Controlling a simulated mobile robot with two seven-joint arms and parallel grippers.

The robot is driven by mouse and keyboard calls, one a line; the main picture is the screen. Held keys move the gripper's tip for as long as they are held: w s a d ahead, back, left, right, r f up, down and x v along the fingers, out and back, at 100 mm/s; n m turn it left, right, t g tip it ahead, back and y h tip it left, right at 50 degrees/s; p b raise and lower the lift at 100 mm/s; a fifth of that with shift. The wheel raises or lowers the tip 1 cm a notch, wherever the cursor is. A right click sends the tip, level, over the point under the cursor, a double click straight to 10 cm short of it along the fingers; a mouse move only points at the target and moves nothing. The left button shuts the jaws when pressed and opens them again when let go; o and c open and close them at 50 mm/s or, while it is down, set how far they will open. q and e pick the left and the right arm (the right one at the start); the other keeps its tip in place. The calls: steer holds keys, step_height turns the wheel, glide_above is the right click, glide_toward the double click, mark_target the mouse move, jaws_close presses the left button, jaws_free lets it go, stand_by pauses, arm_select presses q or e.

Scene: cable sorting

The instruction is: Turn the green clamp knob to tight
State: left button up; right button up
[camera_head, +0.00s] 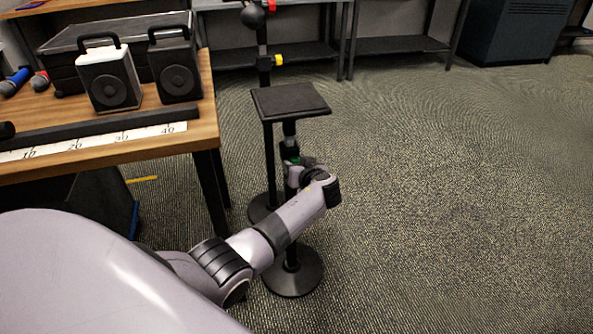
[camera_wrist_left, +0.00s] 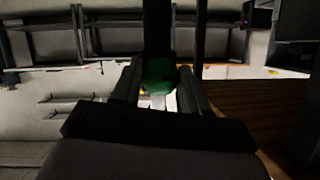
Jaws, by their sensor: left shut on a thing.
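The green clamp knob (camera_head: 294,160) sits on the black post of a stand, under a flat square black top (camera_head: 290,100). In the head view only a small green part shows. My left arm reaches in from the lower left, and its gripper (camera_head: 300,168) is at the knob, mostly hidden by my wrist. In the left wrist view the green knob (camera_wrist_left: 158,74) is between the two fingers of my left gripper (camera_wrist_left: 160,84), which is shut on it. The view is dark, and the knob's turn angle cannot be told. My right gripper is not in view.
The stand's round base (camera_head: 293,273) is on the carpet. Close behind is another black post with a yellow knob (camera_head: 277,60) and a red part. A wooden table (camera_head: 120,150) with two speakers (camera_head: 108,77) is at left. The carpet at right is clear.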

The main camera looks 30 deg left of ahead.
arm_select(q)
steer(key=shift+w+d+f+m+g+y+b, duration=0.1)
steer(key=shift+m+g+y+b, duration=0.25)
steer(key=shift+m+y+b, duration=1.35)
steer(key=shift+s+f+m+g+y+b, duration=0.1)
steer(key=shift+m+g+y+b, duration=0.4)
steer(key=shift+m+b, duration=2.3)
steer(key=shift+w+d+f+m+g+y+b, duration=0.1)
steer(key=shift+m+g+y+b, duration=0.15)
steer(key=shift+m+y+b, duration=1.5)
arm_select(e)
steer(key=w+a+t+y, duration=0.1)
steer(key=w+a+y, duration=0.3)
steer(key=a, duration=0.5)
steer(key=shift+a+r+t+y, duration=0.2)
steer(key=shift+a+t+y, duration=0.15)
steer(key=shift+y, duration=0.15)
arm_select(q)
steer(key=shift+m+h, duration=0.55)
steer(key=shift+m, duration=0.4)
steer(key=o, duration=1)
